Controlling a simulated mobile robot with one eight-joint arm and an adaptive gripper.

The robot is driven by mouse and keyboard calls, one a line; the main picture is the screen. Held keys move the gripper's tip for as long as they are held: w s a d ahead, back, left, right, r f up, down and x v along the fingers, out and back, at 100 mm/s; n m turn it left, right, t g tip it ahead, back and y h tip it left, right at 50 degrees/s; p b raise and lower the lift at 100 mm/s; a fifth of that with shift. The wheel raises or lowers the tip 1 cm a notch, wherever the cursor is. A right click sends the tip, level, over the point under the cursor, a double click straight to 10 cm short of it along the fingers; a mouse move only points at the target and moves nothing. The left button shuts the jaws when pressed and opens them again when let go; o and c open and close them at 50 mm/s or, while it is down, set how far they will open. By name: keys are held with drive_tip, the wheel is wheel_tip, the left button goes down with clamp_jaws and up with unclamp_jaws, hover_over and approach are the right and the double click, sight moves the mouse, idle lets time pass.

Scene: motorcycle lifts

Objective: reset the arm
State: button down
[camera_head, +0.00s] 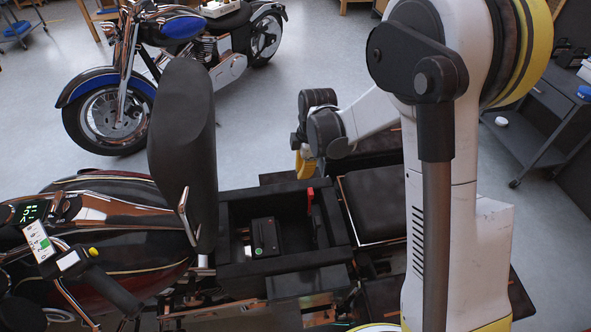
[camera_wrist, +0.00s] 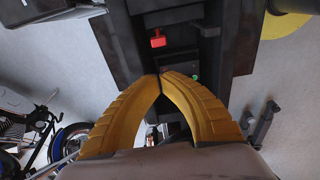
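My gripper (camera_wrist: 159,76) shows in the wrist view as two curved yellow fingers whose tips meet, with nothing visible held between them. In the head view its yellow fingers (camera_head: 304,163) show only in part beside my wrist, above the back edge of the open black compartment on the near motorcycle. My arm is bent and reaches over the motorcycle from the right. In the compartment (camera_head: 238,270) sits a black box (camera_head: 264,238) with a small green mark. A red part (camera_head: 310,198) stands at the compartment's right side; a red piece (camera_wrist: 158,39) also shows in the wrist view.
The near motorcycle's black seat (camera_head: 182,150) is tilted upright, left of the compartment. A blue motorcycle (camera_head: 175,45) stands behind. A dark cart (camera_head: 540,115) is at the right, with a small white object (camera_head: 501,121) on it. Grey floor lies free between them.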

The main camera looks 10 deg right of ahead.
drive_tip(key=s+d+r+m+t, duration=0.1)
drive_tip(key=s+d+r+m, duration=0.1)
drive_tip(key=s+r+m, duration=0.45)
drive_tip(key=s+d+r+m+t, duration=0.1)
drive_tip(key=s+r+m+t, duration=0.15)
drive_tip(key=r, duration=0.65)
drive_tip(key=s+d+r+m+t, duration=0.1)
drive_tip(key=s+r+m, duration=0.1)
drive_tip(key=s+m, duration=0.2)
drive_tip(key=s+d+r+m+t+h, duration=0.1)
drive_tip(key=s+d+m, duration=0.1)
drive_tip(key=s+m, duration=0.3)
drive_tip(key=shift+s+r, duration=0.4)
drive_tip(key=shift+s, duration=1.6)
